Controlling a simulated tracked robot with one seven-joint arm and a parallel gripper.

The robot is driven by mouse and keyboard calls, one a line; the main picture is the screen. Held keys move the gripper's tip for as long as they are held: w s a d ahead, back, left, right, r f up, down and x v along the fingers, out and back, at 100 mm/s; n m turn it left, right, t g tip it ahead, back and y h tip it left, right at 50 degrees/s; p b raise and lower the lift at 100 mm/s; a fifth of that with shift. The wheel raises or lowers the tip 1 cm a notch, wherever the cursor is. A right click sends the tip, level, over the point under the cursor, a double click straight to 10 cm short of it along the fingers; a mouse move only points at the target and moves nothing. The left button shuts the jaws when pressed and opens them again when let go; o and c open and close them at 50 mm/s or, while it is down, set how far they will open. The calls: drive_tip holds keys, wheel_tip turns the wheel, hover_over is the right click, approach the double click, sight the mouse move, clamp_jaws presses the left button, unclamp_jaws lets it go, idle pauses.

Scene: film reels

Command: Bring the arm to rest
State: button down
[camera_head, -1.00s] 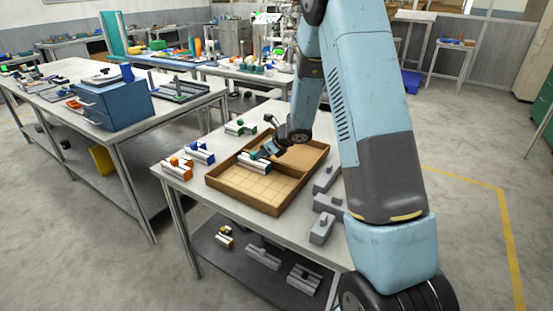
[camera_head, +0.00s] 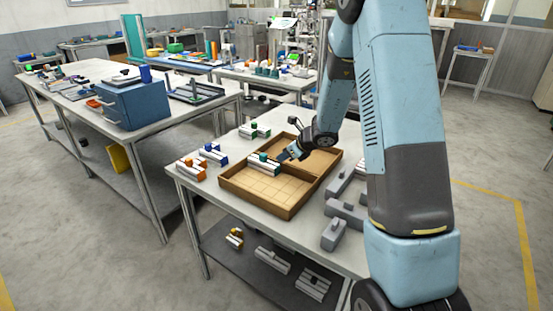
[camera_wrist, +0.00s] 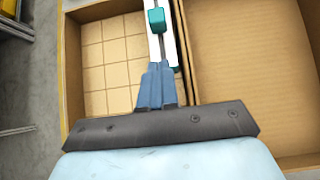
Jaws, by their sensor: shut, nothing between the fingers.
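My gripper (camera_head: 283,157) is shut and empty. In the head view it hangs over the wooden tray (camera_head: 287,212), just right of a white-and-dark piece with a teal knob (camera_head: 264,158). In the wrist view my blue fingers (camera_wrist: 156,72) are together, with the piece's teal knob (camera_wrist: 156,20) beyond their tips. That piece lies in the tray's left, grid-marked compartment, along the divider. The fingers hide its near part in the wrist view. My arm reaches down from the upper right of the head view. The gap between fingertips and piece is hard to judge.
Two similar pieces with orange (camera_head: 190,167) and blue (camera_head: 213,153) parts stand left of the tray, one with green (camera_head: 254,131) behind it. Grey blocks (camera_head: 345,210) lie to its right. A lower shelf (camera_head: 268,280) holds more parts. Another bench (camera_head: 75,93) stands left.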

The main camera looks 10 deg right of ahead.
drive_tip(key=s+r+n+g, duration=0.2)
drive_tip(key=s+r+n, duration=1.1)
drive_tip(key=s+r, duration=0.65)
drive_tip(key=s+d+r+n+h, duration=0.3)
drive_tip(key=s+n, duration=0.4)
drive_tip(key=s, duration=0.2)
drive_tip(key=s+d+r+n+t+h, duration=0.1)
drive_tip(key=s+d+r+n+h, duration=0.2)
drive_tip(key=s+n, duration=0.4)
drive_tip(key=s+r, duration=0.1)
drive_tip(key=s, duration=0.2)
drive_tip(key=shift+d+r, duration=0.25)
drive_tip(key=shift+d, duration=0.05)
